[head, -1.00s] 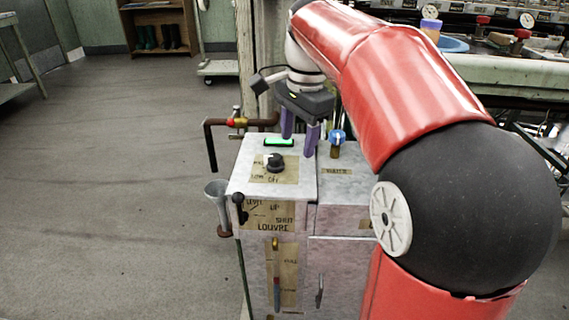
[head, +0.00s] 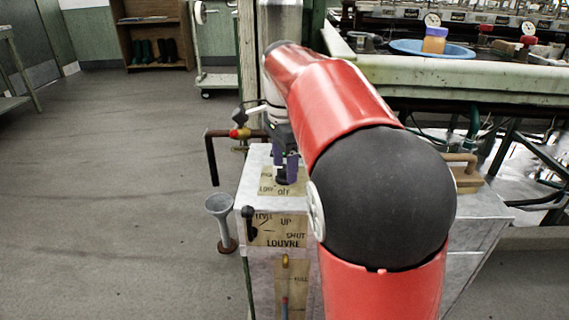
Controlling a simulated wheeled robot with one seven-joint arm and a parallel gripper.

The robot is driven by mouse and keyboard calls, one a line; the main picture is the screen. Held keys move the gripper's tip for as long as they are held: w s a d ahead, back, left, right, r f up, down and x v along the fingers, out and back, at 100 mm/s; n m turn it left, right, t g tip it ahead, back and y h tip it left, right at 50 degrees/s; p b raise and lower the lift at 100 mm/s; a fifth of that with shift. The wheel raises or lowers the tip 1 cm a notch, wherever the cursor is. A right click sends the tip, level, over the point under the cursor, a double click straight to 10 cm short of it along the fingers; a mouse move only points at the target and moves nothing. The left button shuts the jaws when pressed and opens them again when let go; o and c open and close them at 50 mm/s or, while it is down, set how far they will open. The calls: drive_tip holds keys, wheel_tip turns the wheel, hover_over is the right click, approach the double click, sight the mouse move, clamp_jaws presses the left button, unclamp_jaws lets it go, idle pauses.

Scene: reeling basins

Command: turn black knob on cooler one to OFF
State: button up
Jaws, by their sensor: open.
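The cooler is a pale grey cabinet (head: 302,208) in the middle of the head view. On its top is a tan label with "OFF" at the front and "LOW" at the left. My gripper (head: 285,171), with purple fingers, points down over this label. The black knob (head: 282,181) shows only as a small dark part at the fingertips. The fingers are open and look to be around or just above the knob; I cannot tell whether they touch it. The knob's pointer is hidden.
A black lever (head: 248,213) sits beside the "LOUVRE" label on the cooler's front. A grey funnel (head: 219,207) stands at its left, below a brown pipe (head: 211,158). My red arm covers the cooler's right side. Open floor lies to the left.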

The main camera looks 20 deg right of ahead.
drive_tip(key=shift+c, duration=0.2)
drive_tip(key=c, duration=0.9)
drive_tip(key=shift+r+n+p, duration=0.1)
drive_tip(key=shift+n+p, duration=0.2)
drive_tip(key=n+p, duration=0.2)
drive_tip(key=shift+r+n, duration=0.15)
drive_tip(key=shift+n, duration=0.25)
drive_tip(key=n+p, duration=0.3)
drive_tip(key=n, duration=0.2)
drive_tip(key=n+p, duration=0.2)
drive_tip(key=n, duration=0.3)
drive_tip(key=shift+f+n+p, duration=0.2)
drive_tip(key=shift+n+p, duration=0.55)
drive_tip(key=shift+n, duration=1.45)
